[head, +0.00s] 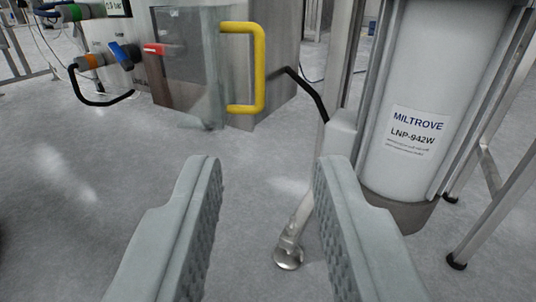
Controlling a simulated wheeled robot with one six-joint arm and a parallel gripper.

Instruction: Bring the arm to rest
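My gripper (267,170) is open, its two grey padded fingers reaching in from the bottom of the view. Nothing is between the fingers; only bare floor and part of a metal leg show through the gap. The rest of my arm is not in view.
Ahead is a machine cabinet with a clear door (190,75) and a yellow handle (259,65). A red handle (155,49) and a blue lever (122,52) are at its left. A white cylinder labelled MILTROVE (430,60) stands close at right, beside a metal leg (297,232). Grey floor (70,220) is clear at left.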

